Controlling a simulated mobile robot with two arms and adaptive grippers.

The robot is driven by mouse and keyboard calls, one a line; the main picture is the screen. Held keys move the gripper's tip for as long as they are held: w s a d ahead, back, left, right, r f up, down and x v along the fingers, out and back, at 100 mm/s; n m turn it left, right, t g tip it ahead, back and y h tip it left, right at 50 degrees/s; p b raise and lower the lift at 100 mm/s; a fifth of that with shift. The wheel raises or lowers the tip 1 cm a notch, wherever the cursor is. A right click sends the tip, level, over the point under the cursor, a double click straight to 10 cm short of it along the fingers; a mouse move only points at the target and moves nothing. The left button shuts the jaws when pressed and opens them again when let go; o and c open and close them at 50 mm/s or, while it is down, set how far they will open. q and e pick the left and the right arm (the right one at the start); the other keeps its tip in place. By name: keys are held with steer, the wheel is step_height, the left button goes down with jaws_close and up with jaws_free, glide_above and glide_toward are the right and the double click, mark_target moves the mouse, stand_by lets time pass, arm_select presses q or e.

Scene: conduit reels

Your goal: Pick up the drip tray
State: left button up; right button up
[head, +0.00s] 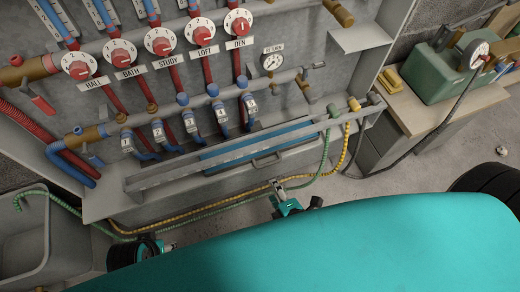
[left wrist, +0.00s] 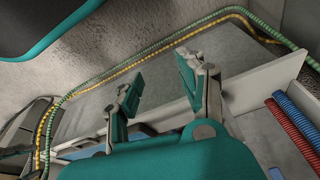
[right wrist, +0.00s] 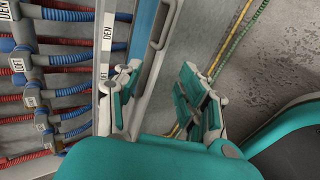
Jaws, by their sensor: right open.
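The drip tray (head: 262,140) appears as a long, shallow tray with a blue inside, lying on the ledge below the manifold, behind a grey metal rail (head: 170,177). A dark handle (head: 266,161) shows on its near side. In the right wrist view the tray (right wrist: 152,62) runs away between my right gripper's fingers, with a handle (right wrist: 165,25) beyond them. My right gripper (head: 284,190) is open and empty in front of the tray; its fingers also show in the right wrist view (right wrist: 160,90). My left gripper (left wrist: 158,82) is open and empty, near the ledge front.
Red dials (head: 160,43) and blue-ended pipes line the panel behind. Green and yellow conduits (head: 215,208) run along the ledge front near my grippers. A bench (head: 420,105) with a green case (head: 440,75) stands right; a grey sink (head: 25,240) stands left.

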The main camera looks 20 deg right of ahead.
steer(key=b, duration=0.3)
glide_toward(260, 168)
steer(key=x, duration=0.4)
steer(key=shift+w, duration=0.1)
steer(key=b+x, duration=0.2)
steer(key=x, duration=0.3)
steer(key=shift+f, duration=0.2)
arm_select(q)
step_height(260, 168, up, 8)
steer(key=w+t, duration=0.2)
steer(key=shift+d+t, duration=0.3)
steer(key=shift+d, duration=0.15)
steer(key=shift+f, duration=0.1)
arm_select(e)
steer(key=shift+c, duration=0.4)
steer(key=shift+f, duration=0.1)
jaws_close()
